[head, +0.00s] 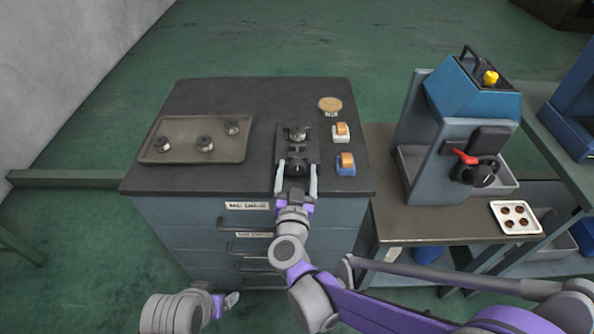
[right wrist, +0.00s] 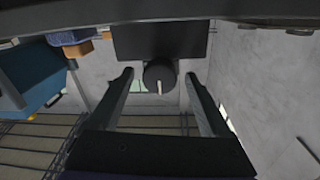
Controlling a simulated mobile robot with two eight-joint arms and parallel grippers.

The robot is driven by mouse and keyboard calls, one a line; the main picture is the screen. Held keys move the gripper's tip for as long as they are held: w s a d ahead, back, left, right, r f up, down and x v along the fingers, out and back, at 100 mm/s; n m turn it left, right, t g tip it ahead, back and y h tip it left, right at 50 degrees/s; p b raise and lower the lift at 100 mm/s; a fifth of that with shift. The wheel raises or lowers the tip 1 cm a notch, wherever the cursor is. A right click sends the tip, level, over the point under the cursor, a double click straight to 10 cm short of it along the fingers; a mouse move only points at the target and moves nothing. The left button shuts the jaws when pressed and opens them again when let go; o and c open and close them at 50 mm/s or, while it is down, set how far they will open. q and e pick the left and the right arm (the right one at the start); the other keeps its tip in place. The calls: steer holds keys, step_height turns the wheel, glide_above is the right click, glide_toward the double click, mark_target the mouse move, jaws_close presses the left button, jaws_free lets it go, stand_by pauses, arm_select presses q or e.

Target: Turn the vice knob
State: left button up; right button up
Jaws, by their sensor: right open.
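The dark vice (head: 297,133) stands on the cabinet top, with a small metal part on it. Its round dark knob (right wrist: 159,76), with a pale mark on its face, shows in the right wrist view. My right gripper (head: 297,172) is open at the cabinet's front edge, its two pale fingers pointing toward the vice. In the right wrist view my right gripper (right wrist: 159,82) has one finger on each side of the knob, with gaps visible on both sides. My left gripper (head: 228,301) is low in front of the cabinet's drawers; its finger opening is unclear.
On the cabinet (head: 262,93), a tray (head: 180,154) with several metal parts lies left of the vice. A round tan disc (head: 330,104) and two small orange-topped blocks (head: 341,132) are right. A blue-topped machine (head: 474,92) stands on the adjoining bench.

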jaws_close()
stand_by(0.4)
steer(key=shift+m, duration=0.3)
steer(key=m, duration=0.3)
steer(key=shift+b, duration=0.35)
steer(key=m, duration=0.4)
steer(key=shift+d+m+g, duration=0.1)
steer(key=shift+m+g, duration=0.2)
steer(key=shift+m, duration=0.1)
steer(key=m, duration=0.4)
steer(key=shift+y+b, duration=0.3)
steer(key=shift+y, duration=0.1)
steer(key=shift+m, duration=2.2)
